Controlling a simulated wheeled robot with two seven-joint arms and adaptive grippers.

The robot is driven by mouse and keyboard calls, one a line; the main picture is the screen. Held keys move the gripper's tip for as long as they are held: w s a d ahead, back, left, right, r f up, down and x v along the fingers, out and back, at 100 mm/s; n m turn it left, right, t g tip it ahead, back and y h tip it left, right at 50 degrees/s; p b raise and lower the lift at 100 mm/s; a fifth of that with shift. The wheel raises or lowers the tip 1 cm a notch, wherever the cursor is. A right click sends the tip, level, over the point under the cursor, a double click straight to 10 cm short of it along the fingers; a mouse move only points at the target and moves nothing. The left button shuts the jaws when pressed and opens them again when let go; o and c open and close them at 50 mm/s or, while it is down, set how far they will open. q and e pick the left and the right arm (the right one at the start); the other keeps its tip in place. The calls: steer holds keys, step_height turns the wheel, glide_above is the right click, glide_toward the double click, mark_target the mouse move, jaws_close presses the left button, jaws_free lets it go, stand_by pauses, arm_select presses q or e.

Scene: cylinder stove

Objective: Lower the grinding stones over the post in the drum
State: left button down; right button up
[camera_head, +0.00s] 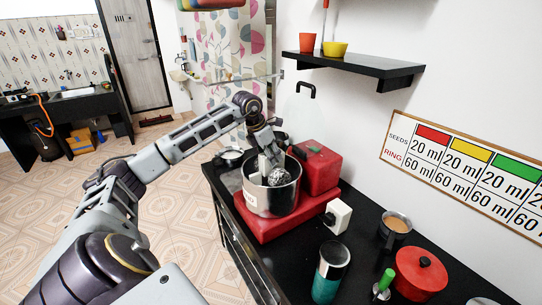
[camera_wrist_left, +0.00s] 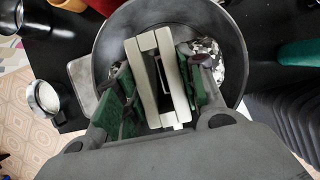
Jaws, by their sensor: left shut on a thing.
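The drum (camera_head: 262,198) is a silver, open-topped pot on a red base in the head view; its dark inside shows in the wrist view (camera_wrist_left: 222,28). My left gripper (camera_head: 266,160) points down at its mouth. In the wrist view its green-padded fingers (camera_wrist_left: 160,88) are shut on the pale frame of the grinding stones (camera_wrist_left: 143,80). One speckled grey stone (camera_head: 280,178) shows inside the drum's rim, and also right of the fingers in the wrist view (camera_wrist_left: 207,52). The post is hidden, so I cannot tell whether the frame is around it. My right gripper is not in view.
The red base (camera_head: 268,226) stands on a black counter (camera_head: 300,262), with a red housing (camera_head: 318,170) behind the drum. A white box (camera_head: 338,216), a tumbler (camera_head: 329,275), a mug (camera_head: 395,228) and a red pot (camera_head: 420,275) stand to the right. A black shelf (camera_head: 355,66) hangs above.

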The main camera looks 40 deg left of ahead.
mark_target(271, 168)
arm_select(q)
steer(key=shift+f+b, duration=0.5)
steer(key=shift+f, duration=0.05)
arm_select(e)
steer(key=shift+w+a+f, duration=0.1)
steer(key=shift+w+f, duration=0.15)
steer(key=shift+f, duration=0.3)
arm_select(q)
steer(key=shift+f, duration=0.15)
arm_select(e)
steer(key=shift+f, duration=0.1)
arm_select(q)
steer(key=shift+f, duration=0.2)
steer(key=shift+b, duration=0.3)
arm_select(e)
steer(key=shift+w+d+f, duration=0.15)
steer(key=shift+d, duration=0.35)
arm_select(q)
steer(key=shift+f, duration=0.35)
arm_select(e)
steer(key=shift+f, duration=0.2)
arm_select(q)
steer(key=shift+f+b, duration=0.4)
steer(key=shift+b, duration=0.1)
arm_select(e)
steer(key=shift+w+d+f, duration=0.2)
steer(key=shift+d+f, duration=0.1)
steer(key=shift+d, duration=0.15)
